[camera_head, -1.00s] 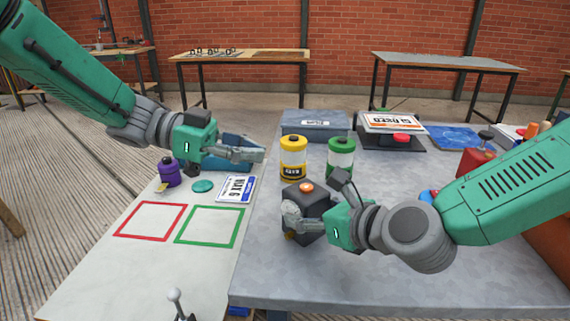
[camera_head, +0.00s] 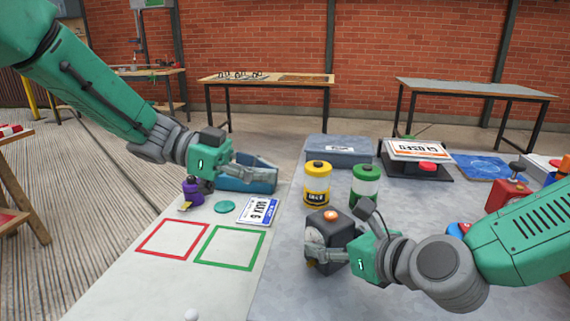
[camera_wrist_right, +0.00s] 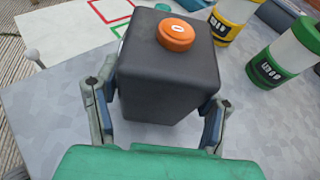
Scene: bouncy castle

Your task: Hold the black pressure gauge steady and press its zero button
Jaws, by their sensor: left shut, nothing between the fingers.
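The black pressure gauge (camera_head: 347,233) is a dark box standing on the grey table. An orange button (camera_head: 331,214) is on its top, and a round pale dial shows partly on its left face. My right gripper (camera_head: 318,254) has its fingers on two opposite sides of the gauge. In the right wrist view the gauge (camera_wrist_right: 165,75) stands between both fingers, which appear to touch it, and the orange button (camera_wrist_right: 176,33) is uncovered. My left gripper (camera_head: 268,172) is shut and empty, well left of the gauge and above it in the picture, over a blue bin.
Yellow (camera_head: 317,184) and green (camera_head: 364,186) canisters stand just behind the gauge. The blue bin (camera_head: 250,186), purple bottle (camera_head: 192,190), teal disc (camera_head: 225,207) and a plate sign (camera_head: 259,211) are to the left. The red (camera_head: 172,239) and green (camera_head: 230,247) outlined squares are empty.

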